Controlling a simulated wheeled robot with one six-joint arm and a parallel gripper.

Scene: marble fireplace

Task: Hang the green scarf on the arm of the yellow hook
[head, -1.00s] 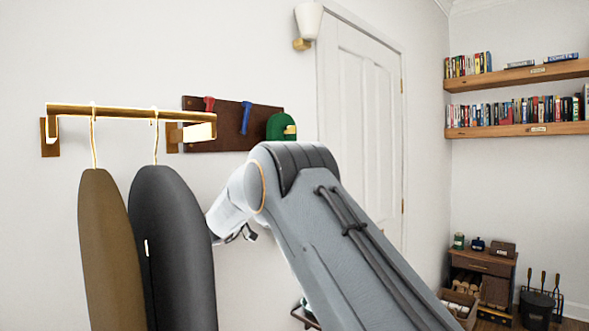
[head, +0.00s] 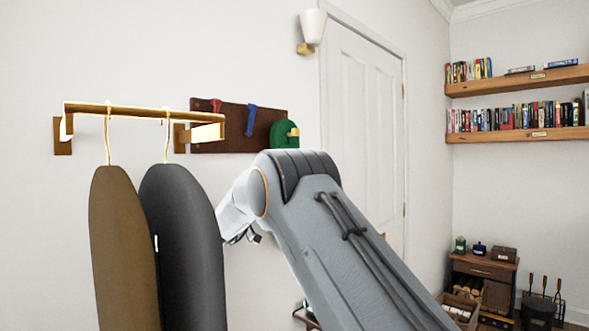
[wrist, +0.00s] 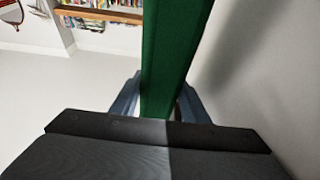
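The green scarf (head: 282,136) shows as a rounded green shape at the right end of the dark hook board, above my arm. The tip of the yellow hook (head: 293,131) shows against it, near its middle height. I cannot tell whether the scarf rests on the hook's arm. In the wrist view the scarf (wrist: 172,55) runs down as a long green band between the two fingers of my gripper (wrist: 157,100), which is shut on it. In the head view my arm hides the gripper and the lower scarf.
The hook board (head: 232,133) also carries a red hook (head: 215,105) and a blue hook (head: 250,119). A brass rail (head: 140,111) with a brown garment bag (head: 122,250) and a dark garment bag (head: 185,245) juts out at left. A white door (head: 365,130) stands at right.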

